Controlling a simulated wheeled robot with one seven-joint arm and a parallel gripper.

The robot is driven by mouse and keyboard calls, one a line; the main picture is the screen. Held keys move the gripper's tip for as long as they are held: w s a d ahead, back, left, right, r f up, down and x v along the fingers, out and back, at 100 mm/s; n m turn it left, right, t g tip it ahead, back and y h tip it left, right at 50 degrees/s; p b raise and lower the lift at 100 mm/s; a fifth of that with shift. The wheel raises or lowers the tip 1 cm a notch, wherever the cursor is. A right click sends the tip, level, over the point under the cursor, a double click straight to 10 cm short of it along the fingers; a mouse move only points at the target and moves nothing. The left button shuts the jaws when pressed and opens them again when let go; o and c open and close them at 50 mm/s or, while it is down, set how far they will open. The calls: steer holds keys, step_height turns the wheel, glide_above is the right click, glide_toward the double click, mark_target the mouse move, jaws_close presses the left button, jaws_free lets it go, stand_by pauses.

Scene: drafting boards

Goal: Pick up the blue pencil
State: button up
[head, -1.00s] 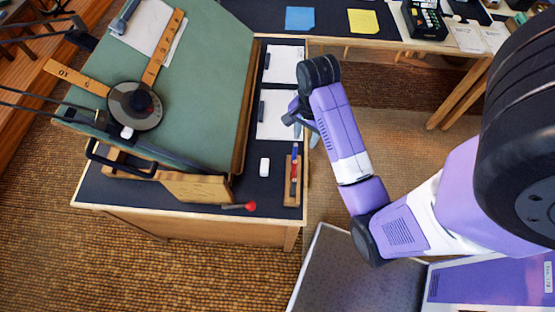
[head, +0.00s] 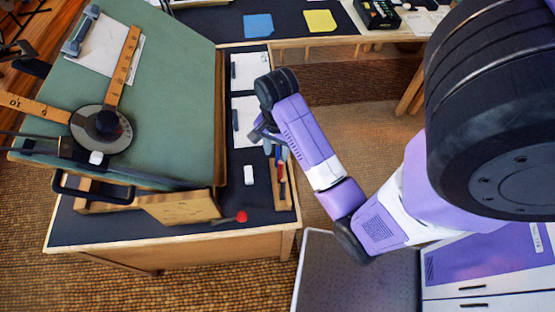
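Several pencils lie in a narrow wooden tray (head: 283,205) near the right edge of the desk. A thin blue pencil (head: 278,155) shows at the tray's far end, partly behind my gripper. A red pencil (head: 281,170) and a dark one lie in the same tray. My gripper (head: 262,138) hangs over the desk just beyond the tray's far end, its fingers pointing left and down. The fingers are small and partly hidden by my wrist, so their opening and any contact with the pencil cannot be made out.
A green drafting board (head: 165,110) with a wooden-ruled drafting arm fills the left of the desk. A white eraser (head: 249,175) lies left of the tray, and a red-knobbed lever (head: 241,216) sticks out in front. White sheets (head: 246,118) lie behind.

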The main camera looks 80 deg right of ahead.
mark_target(278, 158)
step_height(278, 158, down, 4)
steer(key=shift+s+r+b, duration=0.1)
steer(key=shift+s+b, duration=0.05)
steer(key=shift+b, duration=0.65)
jaws_close()
steer(key=shift+r, duration=0.2)
